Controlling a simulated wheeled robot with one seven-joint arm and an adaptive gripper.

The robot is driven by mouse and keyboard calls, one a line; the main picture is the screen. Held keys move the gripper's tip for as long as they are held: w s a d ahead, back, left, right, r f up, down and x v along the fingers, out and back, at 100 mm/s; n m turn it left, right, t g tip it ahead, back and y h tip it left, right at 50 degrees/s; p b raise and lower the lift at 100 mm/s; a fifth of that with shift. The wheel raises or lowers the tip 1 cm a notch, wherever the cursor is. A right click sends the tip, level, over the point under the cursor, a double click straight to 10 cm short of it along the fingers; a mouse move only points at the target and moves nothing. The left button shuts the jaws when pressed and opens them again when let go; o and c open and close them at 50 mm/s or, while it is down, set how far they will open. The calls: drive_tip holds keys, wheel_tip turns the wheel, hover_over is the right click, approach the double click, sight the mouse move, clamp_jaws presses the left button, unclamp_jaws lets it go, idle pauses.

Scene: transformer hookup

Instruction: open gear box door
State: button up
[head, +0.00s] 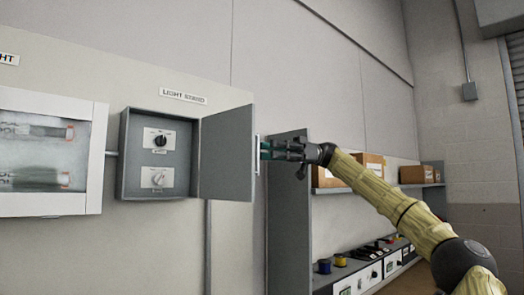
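A grey metal box (160,183) is mounted on the wall panel at the left, under a small printed label (183,96). Its door (226,153) stands open, swung out to the right, so two knobs show inside the box. A pale handle (257,155) shows at the door's free right edge. My gripper (268,150) reaches in from the right, with its fingertips at or very close to this handle. The fingers are small and dark here, and I cannot tell whether they are closed on the handle.
A glass-fronted white case (52,203) is on the wall left of the box. A grey shelf unit (290,225) stands behind my gripper, with brown boxes (371,163) on its upper shelf. Spools and instruments (370,275) sit lower down. The wall above is bare.

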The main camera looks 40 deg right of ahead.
drive_tip(key=d, duration=0.7)
drive_tip(key=shift+s+d, duration=0.2)
drive_tip(key=shift+d, duration=0.1)
drive_tip(key=shift+a, duration=0.25)
